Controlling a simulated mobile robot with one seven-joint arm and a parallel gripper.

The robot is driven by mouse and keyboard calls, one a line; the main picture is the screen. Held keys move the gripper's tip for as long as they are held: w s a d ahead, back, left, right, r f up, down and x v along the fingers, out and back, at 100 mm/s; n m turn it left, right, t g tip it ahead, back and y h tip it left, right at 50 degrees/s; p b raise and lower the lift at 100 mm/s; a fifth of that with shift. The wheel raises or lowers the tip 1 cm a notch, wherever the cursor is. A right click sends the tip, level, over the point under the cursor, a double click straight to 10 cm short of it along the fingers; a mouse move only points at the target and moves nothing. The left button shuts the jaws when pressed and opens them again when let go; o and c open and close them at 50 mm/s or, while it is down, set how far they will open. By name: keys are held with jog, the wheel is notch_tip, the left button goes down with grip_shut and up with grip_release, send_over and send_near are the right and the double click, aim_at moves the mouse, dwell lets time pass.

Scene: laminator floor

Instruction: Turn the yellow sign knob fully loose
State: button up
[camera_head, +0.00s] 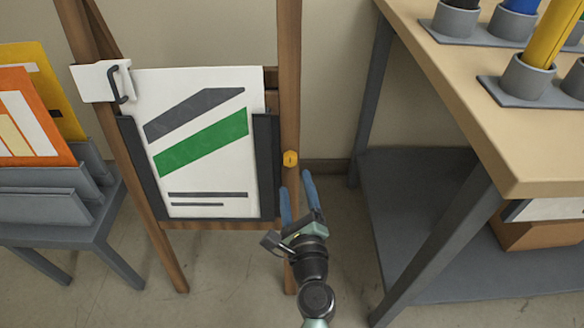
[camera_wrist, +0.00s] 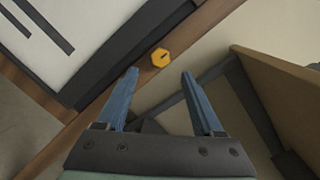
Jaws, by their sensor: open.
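The yellow knob (camera_head: 290,158) is a small faceted piece on the right wooden leg of an easel (camera_head: 288,60). In the wrist view the knob (camera_wrist: 160,57) shows a short dark mark on its face and lies just beyond the fingertips, roughly between them. My gripper (camera_head: 297,182) is open and empty, its two blue fingers pointing up at the knob from just below. In the wrist view the gripper (camera_wrist: 159,72) is not touching the knob. The sign (camera_head: 205,110), white with grey and green bands, sits in a dark holder (camera_head: 267,165) on the easel.
A wooden-topped table (camera_head: 480,100) with grey cups of rolls stands at the right, with a lower shelf (camera_head: 425,215). A grey rack (camera_head: 55,205) with orange and yellow boards stands at the left. A white bracket (camera_head: 100,82) hangs on the easel's left leg.

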aim_at(291, 164)
jog(key=shift+w+a+b, duration=0.2)
jog(key=shift+w+b, duration=0.1)
jog(key=shift+w, duration=1.3)
jog(key=shift+w+a+b, duration=0.2)
jog(key=shift+w+b, duration=0.05)
jog(key=shift+w, duration=1.3)
grip_shut()
